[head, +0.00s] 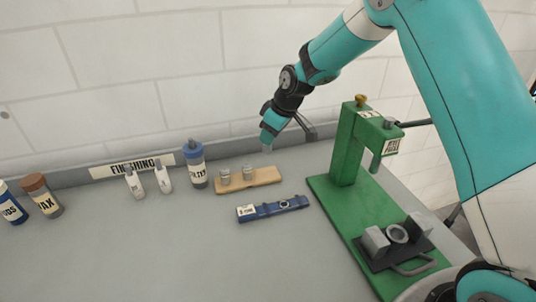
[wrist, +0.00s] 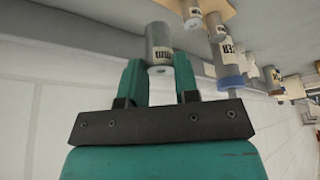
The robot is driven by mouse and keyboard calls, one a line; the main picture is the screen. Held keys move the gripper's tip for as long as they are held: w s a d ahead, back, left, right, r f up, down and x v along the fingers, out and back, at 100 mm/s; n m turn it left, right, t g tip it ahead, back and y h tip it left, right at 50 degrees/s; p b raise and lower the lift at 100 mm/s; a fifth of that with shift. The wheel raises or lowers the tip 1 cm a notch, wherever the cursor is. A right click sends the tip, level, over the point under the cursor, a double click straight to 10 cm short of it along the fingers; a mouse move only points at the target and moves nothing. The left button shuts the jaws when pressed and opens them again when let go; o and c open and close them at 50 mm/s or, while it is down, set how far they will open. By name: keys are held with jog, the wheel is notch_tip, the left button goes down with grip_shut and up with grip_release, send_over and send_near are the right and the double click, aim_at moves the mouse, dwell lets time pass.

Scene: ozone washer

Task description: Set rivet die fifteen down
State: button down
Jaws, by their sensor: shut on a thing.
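My gripper (head: 268,139) is shut on a small metal rivet die (wrist: 160,43), a grey cylinder with a printed label that is too small to read. The wrist view shows the die between the two teal fingertips (wrist: 159,75). In the head view the gripper hangs above the back right end of a wooden holder (head: 266,176), and the die is only a small grey tip below the fingers. Two other metal dies, one left (head: 225,177) and one right (head: 247,173), stand on the holder.
A green rivet press (head: 342,150) stands to the right. A blue bar tool (head: 266,210) lies in front of the holder. A blue-capped bottle (head: 196,168) and two white bottles (head: 163,178) stand left. The front middle of the bench (head: 180,250) is clear.

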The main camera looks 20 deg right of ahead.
notch_tip(320, 180, down, 8)
jog(key=shift+p, duration=0.8)
jog(key=shift+f, duration=0.15)
jog(key=c, duration=0.9)
grip_release()
jog(key=shift+o, duration=0.2)
